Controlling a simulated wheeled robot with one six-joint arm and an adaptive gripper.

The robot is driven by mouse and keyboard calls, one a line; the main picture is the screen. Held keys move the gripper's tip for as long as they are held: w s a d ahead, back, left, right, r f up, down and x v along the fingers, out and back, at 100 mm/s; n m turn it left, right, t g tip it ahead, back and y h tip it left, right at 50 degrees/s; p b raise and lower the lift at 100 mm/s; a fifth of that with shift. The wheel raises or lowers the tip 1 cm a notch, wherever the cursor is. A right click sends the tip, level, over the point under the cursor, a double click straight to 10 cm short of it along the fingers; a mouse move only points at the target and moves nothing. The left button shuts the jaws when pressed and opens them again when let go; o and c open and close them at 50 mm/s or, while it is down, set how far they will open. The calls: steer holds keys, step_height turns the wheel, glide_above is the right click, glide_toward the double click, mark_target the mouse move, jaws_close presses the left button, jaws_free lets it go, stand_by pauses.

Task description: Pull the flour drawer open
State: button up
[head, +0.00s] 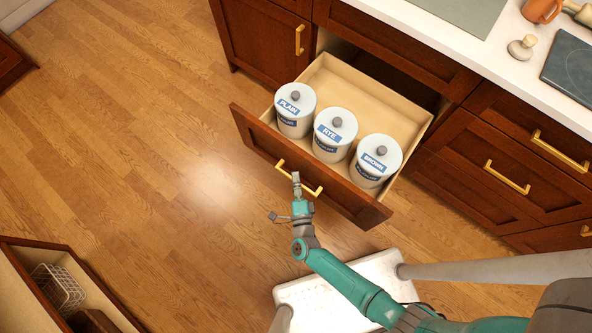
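The flour drawer (415,120) stands well out from the cabinet, with its pale inside showing. Three white lidded canisters stand in a row behind its front: one labelled PLAIN (295,110), one whose label looks like RYE (335,133), and one labelled BROWN (376,160). The drawer's dark red-brown front bears a brass bar handle (284,168). My gripper (296,178) is at the middle of this handle, its narrow tip overlapping the bar. From this angle I cannot tell whether the fingers are closed around it.
Closed drawers with brass handles (507,177) are to the right, under a white counter (480,60) with a hob, an orange mug and small items. Another open drawer with a wire basket (60,287) is at the lower left. The wooden floor (150,140) on the left is clear.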

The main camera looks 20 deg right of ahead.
steer(key=shift+s, duration=0.1)
steer(key=s+a, duration=0.2)
steer(key=s, duration=0.9)
steer(key=shift+s, duration=0.3)
steer(key=shift+d, duration=0.1)
stand_by(0.6)
